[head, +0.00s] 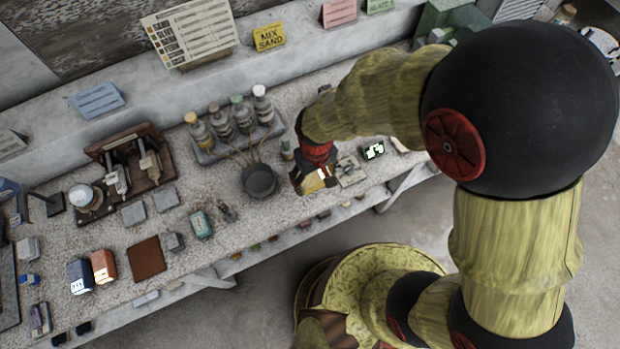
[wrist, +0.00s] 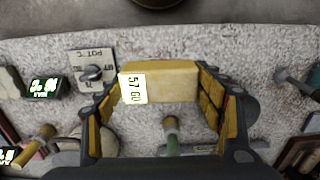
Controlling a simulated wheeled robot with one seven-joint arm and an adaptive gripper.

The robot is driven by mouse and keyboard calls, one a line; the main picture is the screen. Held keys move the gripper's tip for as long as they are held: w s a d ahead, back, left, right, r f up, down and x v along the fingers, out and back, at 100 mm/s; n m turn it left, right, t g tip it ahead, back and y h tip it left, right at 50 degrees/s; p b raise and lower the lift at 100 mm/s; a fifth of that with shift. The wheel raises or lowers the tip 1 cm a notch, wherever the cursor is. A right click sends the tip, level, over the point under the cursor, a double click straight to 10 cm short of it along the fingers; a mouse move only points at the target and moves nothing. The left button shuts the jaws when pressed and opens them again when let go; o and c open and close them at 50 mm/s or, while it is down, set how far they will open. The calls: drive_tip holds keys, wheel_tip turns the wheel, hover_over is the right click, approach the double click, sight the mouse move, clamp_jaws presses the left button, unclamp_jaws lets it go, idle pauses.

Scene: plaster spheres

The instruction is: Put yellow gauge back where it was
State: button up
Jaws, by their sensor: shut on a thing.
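The yellow gauge (wrist: 165,80) is a small box with a lit white display at its left end, in the wrist view. My gripper (wrist: 160,84) has one finger at each end of it and is shut on it. In the head view my gripper (head: 315,180) is over the right part of the stone bench (head: 215,250), right of a dark bowl. Only a small part of the yellow gauge (head: 325,172) shows there. I cannot tell how high it is above the bench. A blue gauge (head: 80,276) and an orange gauge (head: 103,267) stand at the lower left.
A brown square mat (head: 147,259) lies bare beside the orange gauge. The dark bowl (head: 258,181) and a rack of bottles (head: 232,124) are left of my gripper. A dial plate (wrist: 92,72) and a lit black display (wrist: 43,88) are close by. A teal device (head: 201,225) stands near the front edge.

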sight(310, 179)
drive_tip(key=w+f, duration=0.1)
drive_tip(key=a+f, duration=0.1)
drive_tip(key=w+f, duration=0.1)
drive_tip(key=shift+w+a+f+b, duration=0.25)
drive_tip(key=shift+w+a+b, duration=0.05)
drive_tip(key=shift+f+b, duration=0.35)
drive_tip(key=shift+f, duration=1.2)
drive_tip(key=shift+f, duration=0.1)
drive_tip(key=o, duration=1)
wheel_tip(310, 179, up, 12)
drive_tip(key=shift+r+p, duration=0.2)
drive_tip(key=shift+p, duration=0.95)
